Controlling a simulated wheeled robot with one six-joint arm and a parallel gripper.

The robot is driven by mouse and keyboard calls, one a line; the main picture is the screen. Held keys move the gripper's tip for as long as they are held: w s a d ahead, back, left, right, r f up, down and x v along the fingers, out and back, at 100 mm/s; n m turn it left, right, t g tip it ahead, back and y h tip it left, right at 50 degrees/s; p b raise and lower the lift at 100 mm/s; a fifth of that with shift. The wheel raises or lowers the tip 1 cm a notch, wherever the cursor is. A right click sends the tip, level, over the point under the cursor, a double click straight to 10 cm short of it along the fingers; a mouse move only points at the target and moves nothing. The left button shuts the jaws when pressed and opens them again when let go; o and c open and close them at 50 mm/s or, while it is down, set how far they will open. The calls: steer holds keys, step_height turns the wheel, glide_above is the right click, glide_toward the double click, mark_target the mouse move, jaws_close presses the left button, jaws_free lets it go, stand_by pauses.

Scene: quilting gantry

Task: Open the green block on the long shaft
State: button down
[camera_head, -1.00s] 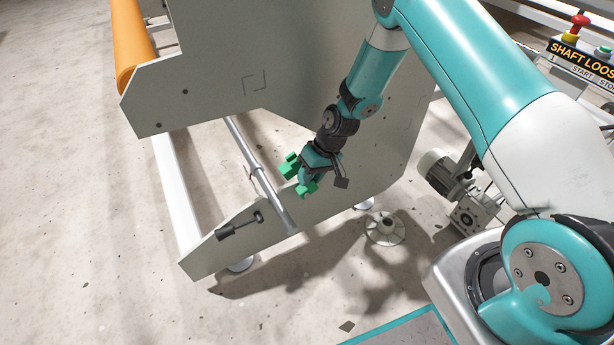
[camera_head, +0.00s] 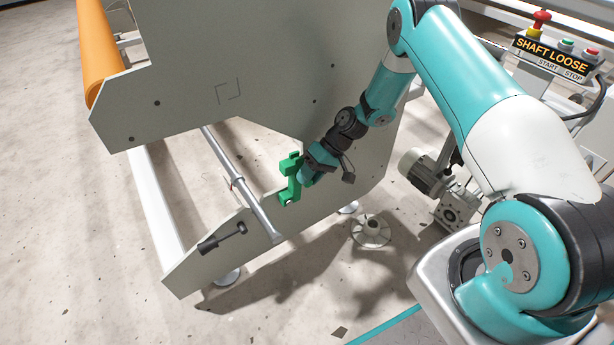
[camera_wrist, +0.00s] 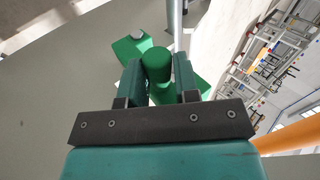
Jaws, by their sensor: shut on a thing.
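The green block (camera_head: 288,182) sits on the grey side plate, just right of the long shaft's (camera_head: 233,178) near end. It shows an upper and a lower lobe; I cannot tell whether the shaft passes through it. My gripper (camera_head: 304,175) is at the block's right side. In the wrist view, my gripper (camera_wrist: 158,78) has its two teal fingers on either side of a round green knob (camera_wrist: 158,62) and is shut on it. More of the green block (camera_wrist: 128,47) shows behind the fingers, partly hidden. The shaft (camera_wrist: 175,22) shows beyond.
A dark handle (camera_head: 222,238) sticks out of the plate's lower arm. A motor (camera_head: 420,172) and a round foot (camera_head: 371,231) stand to the right. An orange roller (camera_head: 98,55) is at upper left. A control box reads "SHAFT LOOSE" (camera_head: 550,55). Open floor lies left and in front.

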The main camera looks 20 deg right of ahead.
steer(key=shift+f, duration=0.1)
steer(key=c, duration=0.9)
jaws_free()
steer(key=p+v, duration=0.3)
steer(key=v, duration=1.4)
steer(key=shift+d+p, duration=0.15)
steer(key=shift+p, duration=0.25)
steer(key=shift+w, duration=0.1)
